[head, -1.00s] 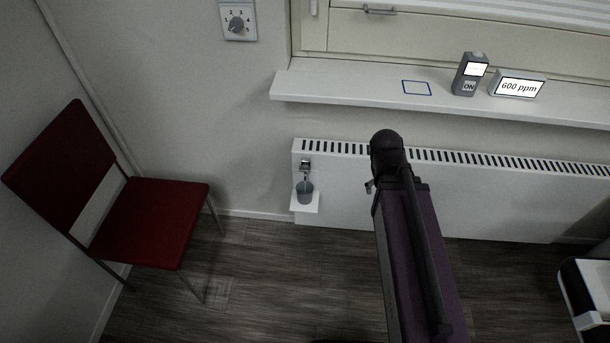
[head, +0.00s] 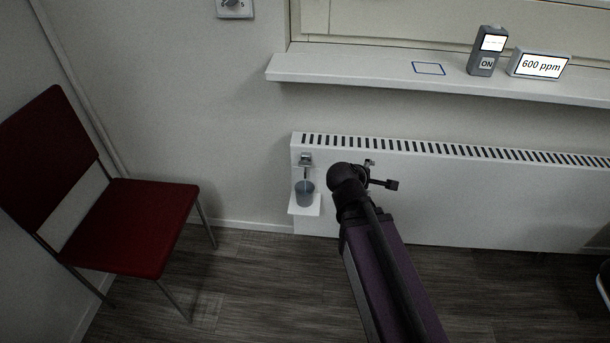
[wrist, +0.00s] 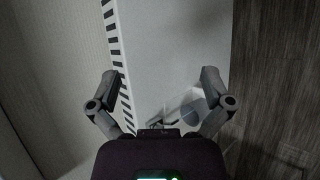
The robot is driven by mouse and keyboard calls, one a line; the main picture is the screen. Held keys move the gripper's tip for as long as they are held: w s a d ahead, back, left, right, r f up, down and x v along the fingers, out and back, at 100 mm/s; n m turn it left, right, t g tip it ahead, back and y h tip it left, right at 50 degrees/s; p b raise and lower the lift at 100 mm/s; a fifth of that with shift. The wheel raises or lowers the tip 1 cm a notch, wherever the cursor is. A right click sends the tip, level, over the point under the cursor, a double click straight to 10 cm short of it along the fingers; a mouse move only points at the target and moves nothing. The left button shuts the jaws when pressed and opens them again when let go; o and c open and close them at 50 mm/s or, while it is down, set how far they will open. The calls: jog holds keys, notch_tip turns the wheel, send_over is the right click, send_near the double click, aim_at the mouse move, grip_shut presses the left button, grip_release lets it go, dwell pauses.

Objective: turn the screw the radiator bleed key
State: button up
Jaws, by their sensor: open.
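The radiator bleed key (head: 305,159) is a small silvery piece at the upper left end of the white radiator (head: 440,195). A grey cup (head: 305,195) stands below it on a small white shelf. My gripper (head: 380,174) is in front of the radiator, to the right of the key and apart from it. In the wrist view my gripper (wrist: 160,75) has its two fingers spread with nothing between them. The wrist view also shows the cup (wrist: 192,112), low between the fingers and farther off; the key is too dim there to make out well.
A red chair (head: 120,228) stands at the left by the wall. A white sill (head: 360,72) juts out above the radiator, with a grey ON device (head: 487,52) and a 600 ppm display (head: 540,65) on it. The floor between chair and radiator is clear.

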jog(key=w+a+f+n+t+y+b, duration=0.1)
jog(key=w+a+f+n+t+b, duration=0.2)
jog(key=a+f+n+t+b, duration=0.45)
jog(key=n+t+y+b, duration=0.2)
jog(key=n+y+b, duration=0.3)
jog(key=n+b, duration=0.85)
send_near(304, 166)
jog(key=s, duration=0.3)
jog(key=shift+w+p, duration=0.1)
jog(key=shift+p, duration=0.2)
jog(key=shift+w, duration=0.1)
jog(key=shift+w+d, duration=0.15)
jog(key=shift+w, duration=3.25)
jog(key=shift+w+d, duration=0.1)
jog(key=shift+w, duration=3.3)
jog(key=c, duration=1.1)
